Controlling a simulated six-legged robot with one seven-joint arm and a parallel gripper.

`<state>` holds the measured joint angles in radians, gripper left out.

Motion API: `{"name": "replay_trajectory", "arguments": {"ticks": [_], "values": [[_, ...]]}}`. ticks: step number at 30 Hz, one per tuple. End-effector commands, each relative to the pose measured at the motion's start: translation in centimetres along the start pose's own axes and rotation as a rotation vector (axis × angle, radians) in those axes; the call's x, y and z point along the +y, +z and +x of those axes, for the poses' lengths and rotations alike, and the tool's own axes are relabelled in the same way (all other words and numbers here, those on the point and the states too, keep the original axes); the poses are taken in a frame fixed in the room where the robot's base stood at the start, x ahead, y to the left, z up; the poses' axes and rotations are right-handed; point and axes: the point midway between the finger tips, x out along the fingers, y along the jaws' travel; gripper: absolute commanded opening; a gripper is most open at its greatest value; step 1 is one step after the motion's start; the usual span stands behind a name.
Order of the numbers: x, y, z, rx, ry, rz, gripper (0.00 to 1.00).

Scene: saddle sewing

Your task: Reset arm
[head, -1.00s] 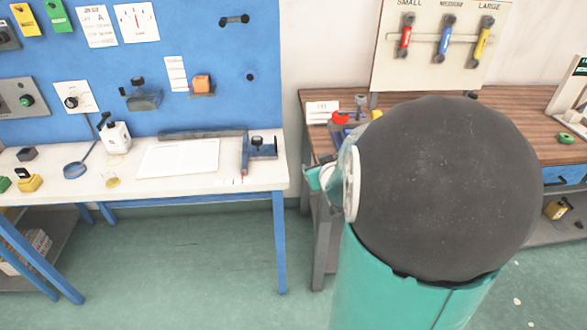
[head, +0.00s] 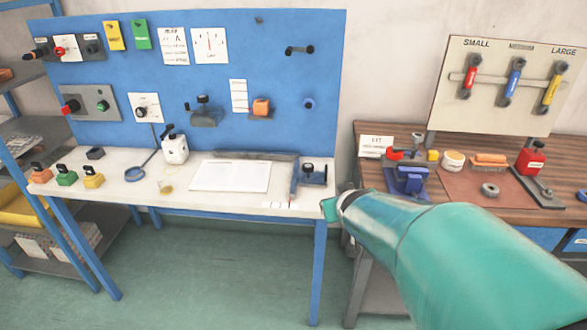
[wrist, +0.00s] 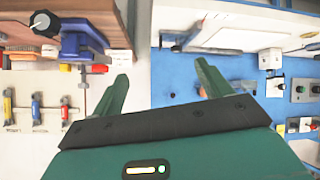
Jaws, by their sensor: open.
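My gripper (wrist: 162,82) shows in the wrist view with its two green fingers spread wide apart and nothing between them. Beyond the fingers are the blue panel and a pale wall strip, seen upside down. In the head view my teal arm reaches in from the lower right, and its far end (head: 330,208) is near the right end of the white-topped bench (head: 240,205). The fingers cannot be made out there. My arm hides part of the wooden bench's front.
The wooden bench (head: 375,180) at right holds a blue vise (head: 408,180), a red tool (head: 531,157) and small parts. A board (head: 500,120) above holds red, blue and yellow tools. A blue pegboard (head: 250,80) backs the white bench. Green floor (head: 220,270) is clear in front.

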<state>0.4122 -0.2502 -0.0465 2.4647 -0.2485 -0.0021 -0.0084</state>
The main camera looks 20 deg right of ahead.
Motion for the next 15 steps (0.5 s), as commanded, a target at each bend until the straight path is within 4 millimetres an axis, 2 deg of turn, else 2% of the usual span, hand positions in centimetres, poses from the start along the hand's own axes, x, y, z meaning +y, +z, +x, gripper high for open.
{"name": "replay_trajectory", "arguments": {"ticks": [6, 9, 11, 14, 15], "values": [[0.0, 0.0, 0.0, 0.0, 0.0, 0.0, 0.78], [-0.6, -0.1, -0.6, -0.008, -0.009, -0.002, 0.78], [-1.5, -0.2, -1.4, -0.023, -0.024, -0.004, 0.78], [-4.1, -0.1, -4.1, -0.074, -0.07, -0.011, 0.78], [-5.4, 0.1, -5.5, -0.101, -0.095, -0.015, 0.78]]}}
